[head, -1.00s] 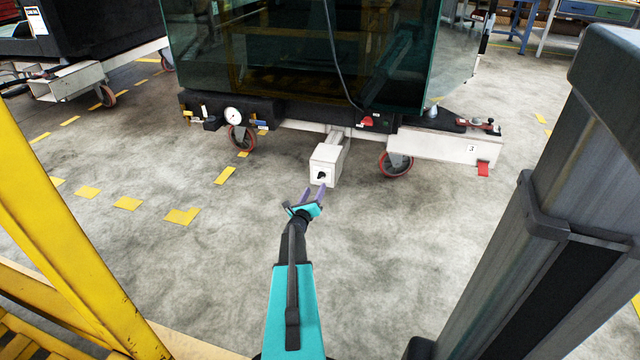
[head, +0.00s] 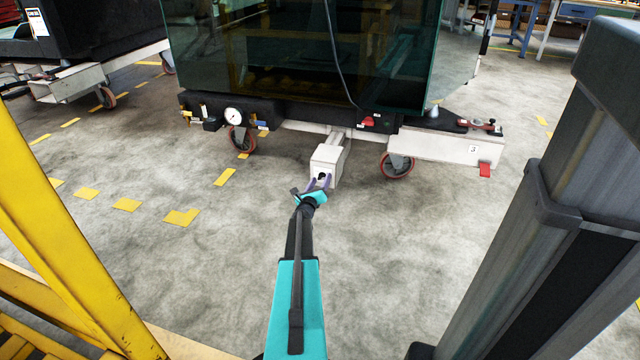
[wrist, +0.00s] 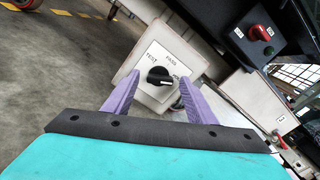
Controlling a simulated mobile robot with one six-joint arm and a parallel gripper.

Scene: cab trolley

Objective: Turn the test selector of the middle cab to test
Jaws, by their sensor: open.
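The test selector is a black knob (wrist: 158,76) on the white front plate of a box (head: 326,162) below the glass cab (head: 300,60). In the wrist view the plate reads TEST at the left and PASS at the upper right. A pale mark shows on the knob, but I cannot tell surely which label it points to. My gripper (head: 318,182) is open in front of the box. In the wrist view its purple fingers (wrist: 160,85) stand on either side of the knob, with a gap on each side; contact is not visible.
A red switch (wrist: 258,32) on a dark box is at the upper right of the wrist view. A gauge (head: 233,116) and red-rimmed wheels (head: 397,165) flank the box. A yellow frame (head: 60,210) stands at left. The grey floor (head: 180,270) before the trolley is clear.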

